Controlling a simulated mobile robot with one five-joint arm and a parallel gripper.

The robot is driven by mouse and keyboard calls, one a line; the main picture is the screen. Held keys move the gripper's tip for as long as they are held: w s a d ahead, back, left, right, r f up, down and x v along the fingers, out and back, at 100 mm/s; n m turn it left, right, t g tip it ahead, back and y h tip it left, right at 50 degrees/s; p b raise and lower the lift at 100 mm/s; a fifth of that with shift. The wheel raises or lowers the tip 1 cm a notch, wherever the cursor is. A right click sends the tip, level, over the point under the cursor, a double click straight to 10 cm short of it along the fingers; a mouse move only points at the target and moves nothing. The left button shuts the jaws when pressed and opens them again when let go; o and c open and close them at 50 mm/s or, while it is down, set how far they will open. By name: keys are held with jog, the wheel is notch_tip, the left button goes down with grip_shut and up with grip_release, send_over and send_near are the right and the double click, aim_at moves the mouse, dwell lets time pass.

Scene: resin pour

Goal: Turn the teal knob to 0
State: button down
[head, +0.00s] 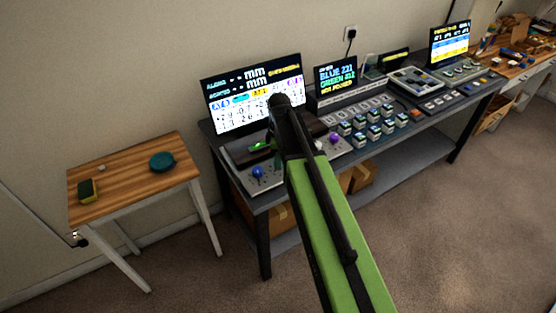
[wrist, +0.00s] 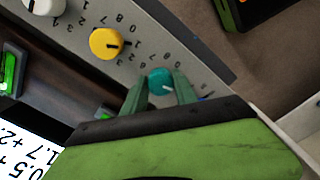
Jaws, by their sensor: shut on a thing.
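The teal knob (wrist: 160,82) is small and round with a pale pointer line, set in a grey panel with a ring of printed digits. In the wrist view my gripper (wrist: 160,92) has its two green fingers on either side of the knob, shut on it. The pointer aims to the lower right of that picture; I cannot tell which digit it meets, as the fingers hide part of the dial. In the head view my arm hides the knob, and the gripper tips do not show clearly.
A yellow knob (wrist: 107,43) and a white knob (wrist: 44,5) sit on the same panel. A wooden side table (head: 130,180) stands left, with open floor in front.

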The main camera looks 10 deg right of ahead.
jog(key=n, duration=0.5)
jog(key=shift+a+n, duration=0.25)
jog(key=shift+n, duration=0.15)
jog(key=n, duration=0.4)
jog(key=shift+s+f+n, duration=0.1)
jog(key=shift+s+n, duration=0.05)
jog(key=shift+n, duration=0.15)
jog(key=c, duration=1)
grip_release()
jog(key=shift+d, duration=0.1)
jog(key=shift+o, duration=0.2)
jog(key=shift+r+p, duration=0.65)
jog(key=shift+r, duration=0.05)
notch_tip(320, 180, up, 16)
jog(key=p, duration=1.6)
